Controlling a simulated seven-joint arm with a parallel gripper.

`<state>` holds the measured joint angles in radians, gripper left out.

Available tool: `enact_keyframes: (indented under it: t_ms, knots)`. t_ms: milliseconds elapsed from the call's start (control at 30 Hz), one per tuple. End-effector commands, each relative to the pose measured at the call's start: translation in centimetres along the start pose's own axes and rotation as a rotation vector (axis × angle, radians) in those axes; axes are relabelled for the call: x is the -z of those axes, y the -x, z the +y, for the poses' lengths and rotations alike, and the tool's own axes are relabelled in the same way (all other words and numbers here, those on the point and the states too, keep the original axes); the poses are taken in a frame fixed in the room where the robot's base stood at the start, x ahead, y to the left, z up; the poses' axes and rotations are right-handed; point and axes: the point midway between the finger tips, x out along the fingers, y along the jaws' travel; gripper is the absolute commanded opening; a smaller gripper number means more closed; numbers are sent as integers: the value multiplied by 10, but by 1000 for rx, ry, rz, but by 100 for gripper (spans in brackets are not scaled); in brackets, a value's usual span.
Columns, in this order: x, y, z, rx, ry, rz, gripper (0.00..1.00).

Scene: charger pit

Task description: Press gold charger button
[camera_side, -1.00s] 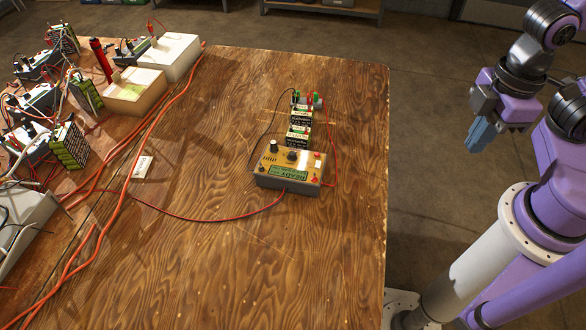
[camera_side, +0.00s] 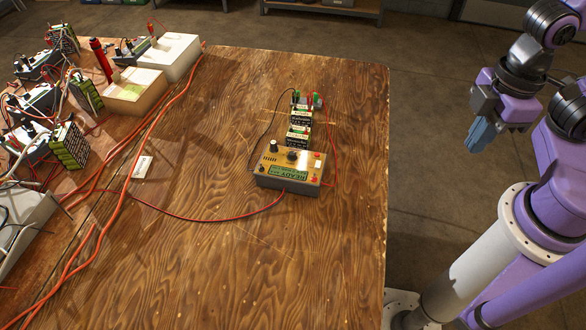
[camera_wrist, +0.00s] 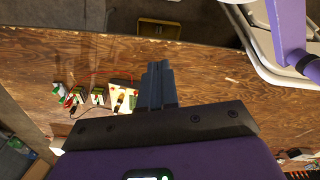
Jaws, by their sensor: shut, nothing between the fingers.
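The gold charger (camera_side: 288,168) sits on the wooden table, with knobs and a green display reading READY. Small red parts show on its right side; I cannot tell which is the button. In the wrist view the charger (camera_wrist: 124,99) is just left of my fingers, partly hidden by them. My gripper (camera_side: 480,138) is off the table's right edge in the side view, well apart from the charger. Its blue-grey fingers are together and empty; they also show in the wrist view (camera_wrist: 158,84).
Battery packs (camera_side: 300,125) with clips stand behind the charger, wired to it in red and black. More chargers, packs and orange cables (camera_side: 150,130) crowd the left of the table (camera_side: 230,270). The table's right and front parts are clear.

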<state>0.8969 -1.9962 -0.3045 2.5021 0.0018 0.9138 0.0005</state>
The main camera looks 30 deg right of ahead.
Motion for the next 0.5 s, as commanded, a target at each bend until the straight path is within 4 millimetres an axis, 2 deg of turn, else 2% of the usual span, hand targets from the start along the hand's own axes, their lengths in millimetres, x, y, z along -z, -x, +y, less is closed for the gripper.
enact_keyframes:
  t_ms: [267,367,500]
  knots:
    - [5,-2,2,-1,-21,7,0]
    - [18,-6,8,-4,-82,31,0]
    - [51,-20,25,-10,-240,98,0]
